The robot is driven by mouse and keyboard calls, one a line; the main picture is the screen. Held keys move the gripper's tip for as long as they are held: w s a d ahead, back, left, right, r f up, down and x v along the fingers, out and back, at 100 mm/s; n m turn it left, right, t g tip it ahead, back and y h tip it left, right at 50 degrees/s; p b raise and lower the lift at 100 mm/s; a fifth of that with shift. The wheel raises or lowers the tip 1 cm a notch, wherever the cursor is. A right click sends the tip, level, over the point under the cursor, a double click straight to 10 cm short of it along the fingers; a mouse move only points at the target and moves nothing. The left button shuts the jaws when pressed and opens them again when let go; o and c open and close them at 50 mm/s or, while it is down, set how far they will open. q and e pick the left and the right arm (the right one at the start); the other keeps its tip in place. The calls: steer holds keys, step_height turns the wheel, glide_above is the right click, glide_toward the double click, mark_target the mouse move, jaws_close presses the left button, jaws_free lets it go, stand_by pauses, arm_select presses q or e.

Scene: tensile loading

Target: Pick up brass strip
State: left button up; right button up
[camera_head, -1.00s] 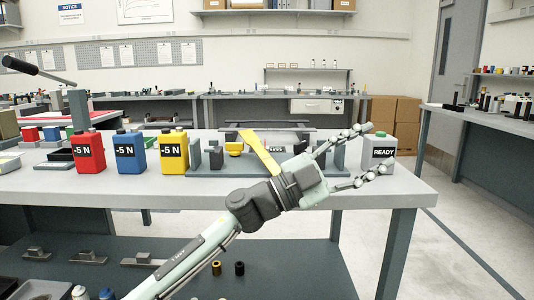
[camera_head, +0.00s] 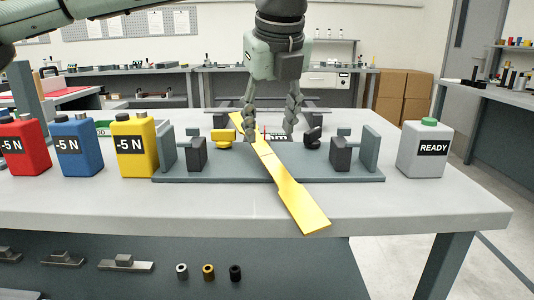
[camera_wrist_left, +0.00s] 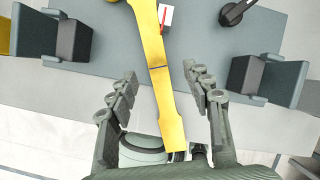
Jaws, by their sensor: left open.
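The brass strip (camera_head: 292,192) is a long yellow piece with wide ends and a narrower middle. It runs across the grey fixture plate (camera_head: 215,173), its near end reaching toward the table's front edge. My left gripper (camera_head: 268,136) points down over the far part of the strip, fingers spread and empty. In the left wrist view the strip (camera_wrist_left: 163,85) runs between the two open fingers (camera_wrist_left: 160,82), with gaps on both sides. Whether the strip lies flat or is raised is hard to tell. My right gripper is out of view.
Dark clamp blocks with upright plates (camera_head: 188,152) (camera_head: 350,152) stand at both ends of the fixture. Red (camera_head: 24,147), blue (camera_head: 77,147) and yellow (camera_head: 136,147) "-5 N" containers stand left. A grey READY container (camera_head: 424,150) stands right. The table front right is clear.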

mark_target(266, 153)
arm_select(q)
steer(key=x, duration=0.4)
steer(key=shift+s+a+f+p, duration=0.2)
steer(key=shift+f+p, duration=0.2)
steer(key=shift+f, duration=0.05)
steer(key=shift+w+f, duration=0.15)
steer(key=shift+f, duration=0.2)
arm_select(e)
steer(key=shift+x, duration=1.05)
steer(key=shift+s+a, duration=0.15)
arm_select(q)
jaws_close()
steer(key=shift+r, duration=0.1)
